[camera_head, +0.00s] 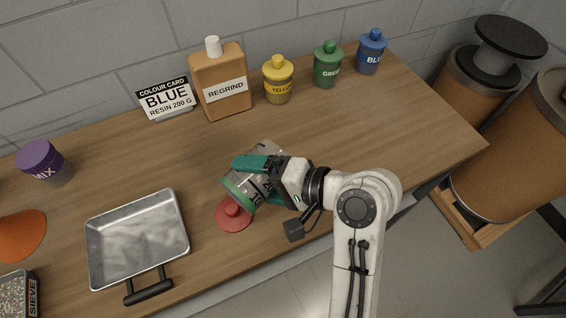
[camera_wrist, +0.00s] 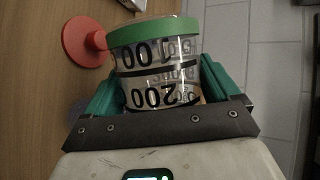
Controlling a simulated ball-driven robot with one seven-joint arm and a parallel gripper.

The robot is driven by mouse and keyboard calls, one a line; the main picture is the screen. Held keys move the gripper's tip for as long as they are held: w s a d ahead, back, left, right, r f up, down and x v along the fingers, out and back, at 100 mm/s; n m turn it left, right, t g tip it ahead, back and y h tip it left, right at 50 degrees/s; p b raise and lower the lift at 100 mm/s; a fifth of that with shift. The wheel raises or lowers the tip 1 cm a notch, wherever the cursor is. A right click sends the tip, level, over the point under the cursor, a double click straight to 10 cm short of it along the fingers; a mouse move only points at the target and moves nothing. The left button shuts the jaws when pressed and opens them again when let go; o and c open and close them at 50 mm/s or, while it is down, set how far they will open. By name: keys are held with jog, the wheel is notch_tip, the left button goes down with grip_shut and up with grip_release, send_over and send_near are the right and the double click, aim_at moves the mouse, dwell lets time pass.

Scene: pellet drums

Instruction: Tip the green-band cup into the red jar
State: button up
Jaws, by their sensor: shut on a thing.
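My gripper (camera_head: 268,180) is shut on the clear green-band cup (camera_wrist: 155,62), with one green finger on each side of its wall. The cup is tilted in the head view, its green band (camera_head: 238,194) toward the lower left. In the wrist view it shows upside-down 100 and 200 marks. I cannot make out pellets in it. A red lid with a knob (camera_head: 234,213) lies on the table just beyond the band; it also shows in the wrist view (camera_wrist: 84,40). No red jar body shows clearly; a clear edge (camera_wrist: 150,5) beyond the cup may be part of it.
A metal tray (camera_head: 138,241) is to the left. At the back stand a card reading BLUE (camera_head: 167,99), the REGRIND bottle (camera_head: 221,84), and yellow (camera_head: 278,80), green (camera_head: 328,65) and blue (camera_head: 371,52) jars. The right of the table is clear.

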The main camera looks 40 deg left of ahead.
jog(key=shift+w+r+m+g+y+p, duration=0.3)
jog(key=shift+w+r+m+g+p, duration=0.3)
jog(key=shift+p, duration=0.8)
dwell(0.4)
jog(key=shift+s, duration=0.2)
